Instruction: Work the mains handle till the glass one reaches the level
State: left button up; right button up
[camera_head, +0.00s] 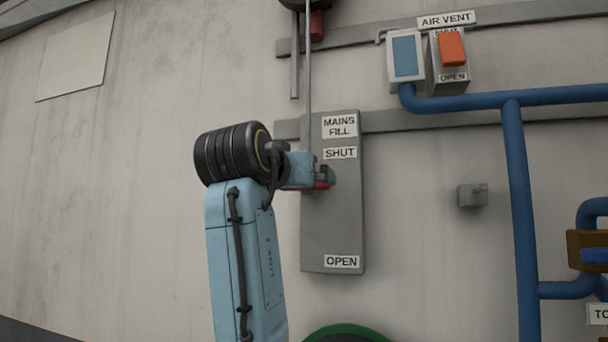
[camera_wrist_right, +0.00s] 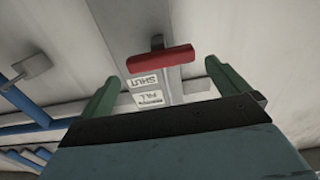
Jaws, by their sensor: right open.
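The mains fill panel (camera_head: 335,230) is a grey upright plate with a SHUT label (camera_head: 340,153) above and an OPEN label (camera_head: 342,261) below. Its red handle (camera_head: 323,185) is mostly hidden by my right gripper (camera_head: 327,177) and stands just below SHUT. In the right wrist view the red handle (camera_wrist_right: 160,61) lies crosswise between and slightly beyond the fingertips of my open right gripper (camera_wrist_right: 160,72). I see no clear contact. My left gripper is out of view. I cannot make out a sight glass with a level mark.
A blue-faced box (camera_head: 405,55) and the orange air vent handle (camera_head: 452,49) are at upper right. Blue pipes (camera_head: 518,200) run down the right side. A small grey box (camera_head: 472,195) juts from the wall. A green rim (camera_head: 345,332) shows at the bottom. The left wall is mostly bare.

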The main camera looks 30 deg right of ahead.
jog(key=p+x, duration=0.1)
jog(key=x, duration=0.5)
jog(key=shift+p, duration=0.4)
jog(key=shift+c, duration=0.3)
jog(key=c, duration=1)
jog(key=shift+s+r, duration=0.1)
jog(key=shift+r, duration=1.5)
jog(key=shift+c, duration=0.2)
jog(key=o, duration=1.1)
jog(key=shift+r, duration=0.1)
jog(key=shift+a, duration=0.1)
